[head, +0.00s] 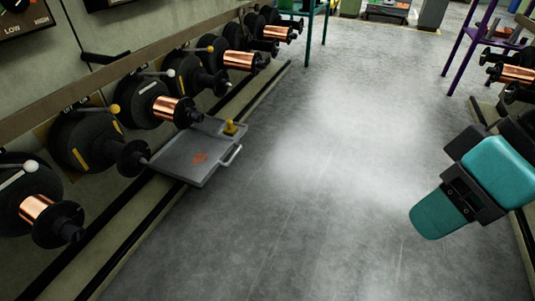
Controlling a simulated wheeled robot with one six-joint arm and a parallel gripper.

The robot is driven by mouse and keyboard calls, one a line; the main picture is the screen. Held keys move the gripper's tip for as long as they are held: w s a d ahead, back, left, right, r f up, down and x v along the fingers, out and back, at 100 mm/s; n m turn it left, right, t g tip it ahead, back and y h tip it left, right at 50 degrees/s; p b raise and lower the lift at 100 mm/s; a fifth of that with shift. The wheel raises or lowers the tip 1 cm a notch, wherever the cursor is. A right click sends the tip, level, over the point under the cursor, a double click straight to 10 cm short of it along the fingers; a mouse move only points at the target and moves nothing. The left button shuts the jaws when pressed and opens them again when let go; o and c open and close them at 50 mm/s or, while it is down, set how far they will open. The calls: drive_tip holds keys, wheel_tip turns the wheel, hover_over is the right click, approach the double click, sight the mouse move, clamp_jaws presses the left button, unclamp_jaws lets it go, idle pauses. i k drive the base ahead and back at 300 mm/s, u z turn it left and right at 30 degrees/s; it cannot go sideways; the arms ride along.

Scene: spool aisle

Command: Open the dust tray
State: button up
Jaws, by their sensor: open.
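The dust tray (183,167) is a shallow grey metal tray at the left of the head view. It sticks out from the foot of the spool row over the aisle floor. A patch of orange-red dust (200,158) lies on its bottom. A pale bar handle (233,156) is on its aisle-side edge. A small yellow item (231,127) is at its far corner. Part of my teal and black arm shows at the lower right, well apart from the tray. My gripper is not in view.
Several black reels with copper wire (239,60) line the left wall, close above the tray. A rail (120,236) runs along the floor there. The grey aisle floor (320,190) is clear. A purple rack (463,40) and more spools stand at the right.

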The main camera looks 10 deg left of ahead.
sight(192, 156)
drive_tip(key=z, duration=0.05)
drive_tip(key=i, duration=1.45)
drive_tip(key=u, duration=0.85)
